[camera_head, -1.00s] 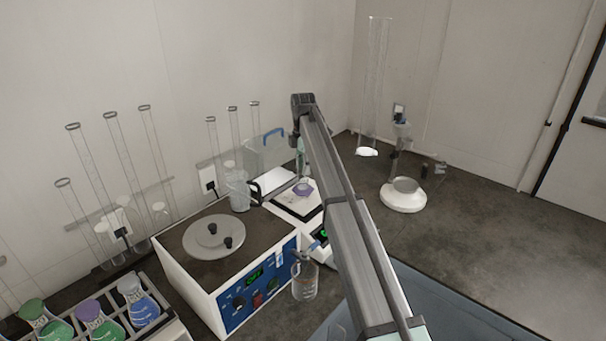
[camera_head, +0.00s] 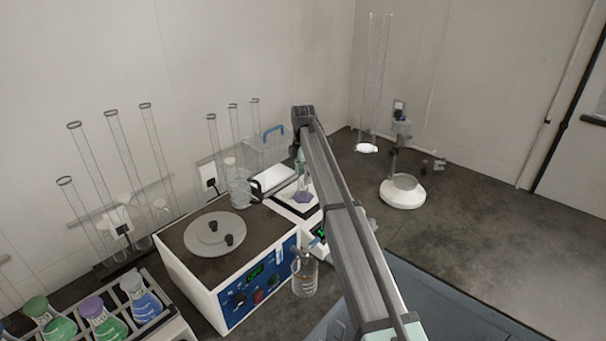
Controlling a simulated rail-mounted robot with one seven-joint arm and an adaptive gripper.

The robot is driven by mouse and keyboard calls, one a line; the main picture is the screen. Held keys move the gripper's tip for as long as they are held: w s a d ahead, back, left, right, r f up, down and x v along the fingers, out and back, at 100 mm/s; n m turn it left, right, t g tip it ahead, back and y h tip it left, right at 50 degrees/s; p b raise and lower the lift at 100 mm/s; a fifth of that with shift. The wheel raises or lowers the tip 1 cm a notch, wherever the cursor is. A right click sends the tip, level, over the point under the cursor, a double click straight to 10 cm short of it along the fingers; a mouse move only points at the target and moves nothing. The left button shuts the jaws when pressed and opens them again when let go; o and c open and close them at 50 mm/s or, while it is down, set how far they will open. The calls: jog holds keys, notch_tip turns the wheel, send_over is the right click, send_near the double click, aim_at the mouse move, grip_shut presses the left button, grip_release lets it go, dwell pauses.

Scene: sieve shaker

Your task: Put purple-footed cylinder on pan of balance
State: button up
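The purple foot of the cylinder (camera_head: 303,197) shows over the pan area of the balance (camera_head: 284,204), left of my arm. The clear body above the foot is hard to make out. I cannot tell whether the foot rests on the pan or hangs just above it. The balance is partly hidden behind my arm, and its green display shows at the arm's left edge. My gripper (camera_head: 301,165) points down beneath the dark end of the arm, just above the purple foot. Its fingers are too small and too covered to tell whether they grip the cylinder.
A blue-fronted shaker (camera_head: 225,244) with a round plate stands left of the balance. A clear jug (camera_head: 240,188) and a clear box with a blue handle (camera_head: 266,152) are behind. A bottle (camera_head: 305,274) is in front. A tall cylinder (camera_head: 376,85) and a white-based stand (camera_head: 402,192) are right.

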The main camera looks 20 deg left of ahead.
jog(key=shift+r, duration=0.1)
notch_tip(320, 180, up, 12)
jog(key=b, duration=0.3)
dwell(0.4)
